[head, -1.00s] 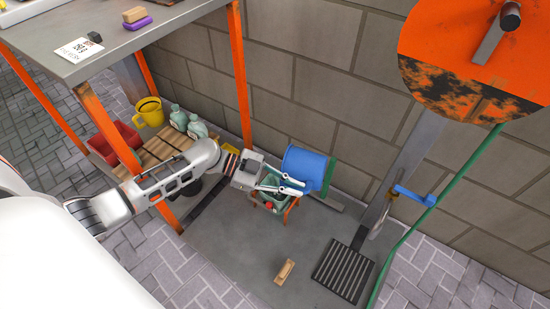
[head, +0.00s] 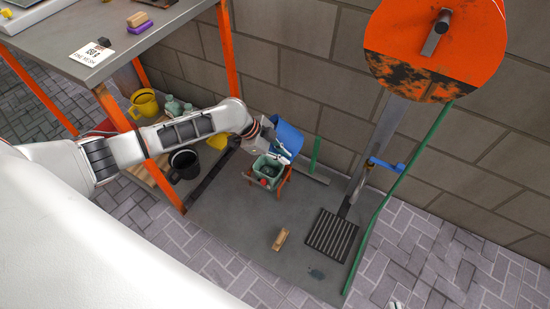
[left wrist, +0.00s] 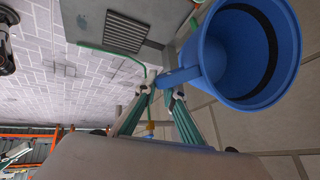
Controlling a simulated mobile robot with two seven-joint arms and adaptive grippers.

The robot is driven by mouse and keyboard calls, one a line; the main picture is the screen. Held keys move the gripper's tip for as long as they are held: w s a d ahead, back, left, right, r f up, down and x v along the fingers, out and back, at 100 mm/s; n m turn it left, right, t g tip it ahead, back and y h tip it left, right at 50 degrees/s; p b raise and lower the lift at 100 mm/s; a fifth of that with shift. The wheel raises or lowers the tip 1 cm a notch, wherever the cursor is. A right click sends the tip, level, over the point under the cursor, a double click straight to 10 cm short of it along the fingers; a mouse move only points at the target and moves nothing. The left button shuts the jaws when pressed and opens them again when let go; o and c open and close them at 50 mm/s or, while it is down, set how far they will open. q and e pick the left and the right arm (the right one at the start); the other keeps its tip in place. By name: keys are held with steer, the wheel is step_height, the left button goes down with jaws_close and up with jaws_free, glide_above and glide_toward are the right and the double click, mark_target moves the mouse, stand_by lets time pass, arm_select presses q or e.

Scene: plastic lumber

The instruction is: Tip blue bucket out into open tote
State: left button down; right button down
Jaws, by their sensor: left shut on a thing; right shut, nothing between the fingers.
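The blue bucket (head: 288,136) hangs in the air above and just behind the open tote (head: 262,163). My left gripper (head: 277,153) is shut on the bucket's handle; in the left wrist view the handle sits between the fingertips (left wrist: 160,88). The bucket (left wrist: 211,82) looks tilted in the head view, and its round mouth shows in the wrist view; no contents are visible inside. The grey-green tote stands on an orange-legged support and holds dark and red things. Only a small tip of my right gripper (head: 395,304) shows at the bottom edge, away from the bucket and tote.
A bench with orange legs (head: 125,125) stands at left, with a yellow mug (head: 144,103), bottles and a black container (head: 184,164) below. A wooden block (head: 281,239) and a black grate (head: 331,235) lie on the floor plate. A block wall is close behind the bucket.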

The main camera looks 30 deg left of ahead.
arm_select(q)
steer(key=shift+w+d+r+y+p, duration=0.25)
steer(key=shift+w+d+r+p, duration=0.1)
steer(key=shift+r, duration=0.3)
steer(key=shift+w+d+r+y+p, duration=0.2)
steer(key=shift+r+y+p, duration=0.1)
steer(key=shift+r, duration=0.3)
steer(key=shift+w+d+r+g+y+p, duration=0.1)
steer(key=shift+d+g+y+p, duration=0.25)
steer(key=shift+y+p, duration=0.1)
steer(key=shift+d+g+y, duration=0.25)
steer(key=shift+d+y, duration=0.1)
steer(key=shift+y, duration=0.25)
steer(key=d+g+y, duration=0.1)
steer(key=y, duration=0.1)
steer(key=d+y+b, duration=0.1)
steer(key=y, duration=0.1)
steer(key=w+d+g+y, duration=0.1)
steer(key=d+y, duration=0.1)
steer(key=y, duration=0.1)
steer(key=shift+d+m+g+b, duration=0.1)
steer(key=shift+m+g+b, duration=0.2)
steer(key=shift+m+b, duration=0.1)
arm_select(e)
steer(key=shift+d, duration=0.45)
steer(key=shift+s, duration=0.1)
